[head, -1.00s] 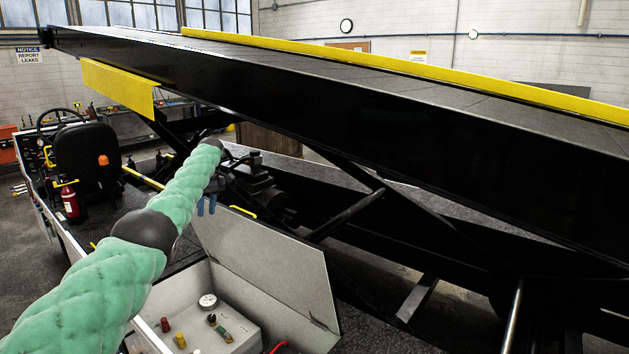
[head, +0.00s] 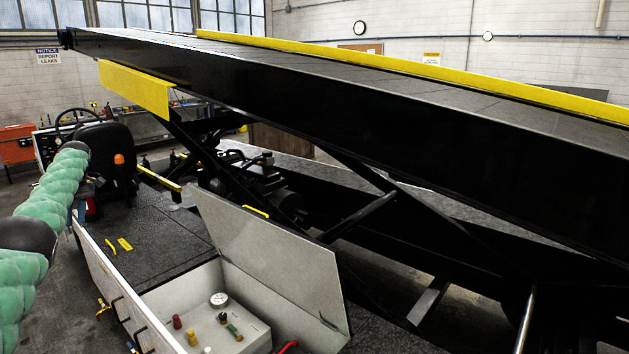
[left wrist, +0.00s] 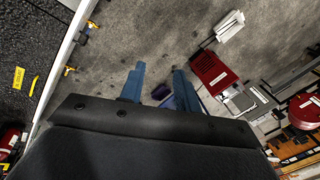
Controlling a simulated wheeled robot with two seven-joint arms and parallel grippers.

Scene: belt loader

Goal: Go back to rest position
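My left arm, in green padding, comes in from the left edge of the head view. My left gripper (head: 80,211) is partly hidden by the arm and shows beside the belt loader's deck. In the left wrist view, the blue fingers of this gripper (left wrist: 159,84) stand apart with nothing between them, above the grey floor. My right gripper is in neither current view.
The loader's long black conveyor (head: 400,130) slopes across the head view. An open grey box (head: 225,290) with a gauge and coloured knobs stands on the deck, near the black seat (head: 105,155). Red items (left wrist: 208,68) lie on the floor.

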